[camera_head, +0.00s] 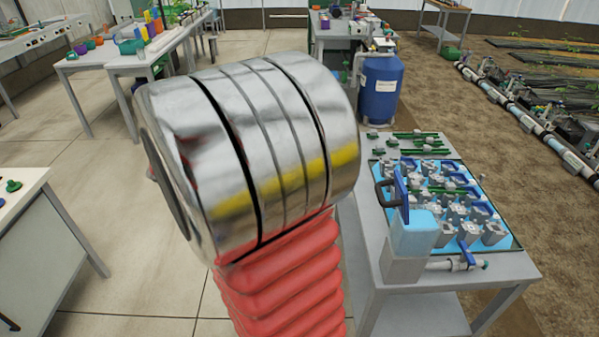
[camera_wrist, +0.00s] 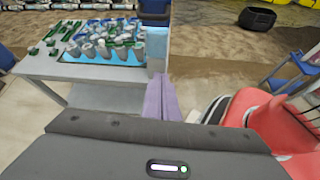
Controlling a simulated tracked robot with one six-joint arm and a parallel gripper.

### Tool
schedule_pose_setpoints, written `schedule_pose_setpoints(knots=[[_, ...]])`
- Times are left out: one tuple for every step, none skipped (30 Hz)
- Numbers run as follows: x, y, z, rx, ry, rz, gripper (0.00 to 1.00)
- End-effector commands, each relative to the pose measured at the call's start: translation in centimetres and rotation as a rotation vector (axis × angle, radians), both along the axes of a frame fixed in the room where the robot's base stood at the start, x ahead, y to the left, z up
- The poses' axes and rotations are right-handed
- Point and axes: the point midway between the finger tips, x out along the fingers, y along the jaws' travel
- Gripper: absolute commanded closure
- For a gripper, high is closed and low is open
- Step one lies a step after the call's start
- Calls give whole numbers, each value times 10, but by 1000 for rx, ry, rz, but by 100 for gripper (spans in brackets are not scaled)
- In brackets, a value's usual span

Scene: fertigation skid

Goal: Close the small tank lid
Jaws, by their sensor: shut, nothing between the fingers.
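The small tank (camera_head: 412,238) is a light blue box at the front left corner of the grey table. Its blue lid (camera_head: 403,196) stands upright, open, with a dark handle (camera_head: 383,192) on its left side. In the wrist view the tank (camera_wrist: 157,45) shows at the table's right end, with the dark blue lid (camera_wrist: 155,13) above it. My gripper (camera_wrist: 161,88) shows there as pale purple fingers, shut and empty, in front of the tank and apart from the lid as far as I can tell. In the head view my arm hides the gripper.
A blue tray (camera_head: 510,241) of grey fittings lies beside the tank on the table (camera_head: 372,262). A pipe with a blue-handled valve (camera_head: 467,258) runs from the tank's base. A blue barrel (camera_head: 380,88) stands behind. Open floor lies left of the table.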

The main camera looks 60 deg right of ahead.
Motion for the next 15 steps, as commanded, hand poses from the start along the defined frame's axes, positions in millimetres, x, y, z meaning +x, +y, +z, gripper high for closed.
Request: schedule_pose_setpoints(knots=[[-2, -10, 1, -1, 60, -4, 100], [-4, -14, 2, -2, 91, -4, 100], [-5, -21, 4, -4, 129, -6, 100], [-6, -24, 5, -4, 155, -5, 100], [-7, -27, 6, -4, 177, -5, 100], [-7, -31, 7, -5, 199, -5, 100], [-8, -33, 8, -5, 214, -6, 100], [-8, -35, 9, -6, 225, -6, 100], [-8, -36, 9, -6, 234, -7, 100], [-8, -36, 10, -6, 238, -7, 100], [-9, -37, 10, -5, 240, -6, 100], [-9, -37, 10, -5, 240, -6, 100], [-9, -37, 10, -5, 240, -6, 100], [-8, -37, 10, -6, 240, -6, 100], [-9, -37, 10, -6, 239, -6, 100]])
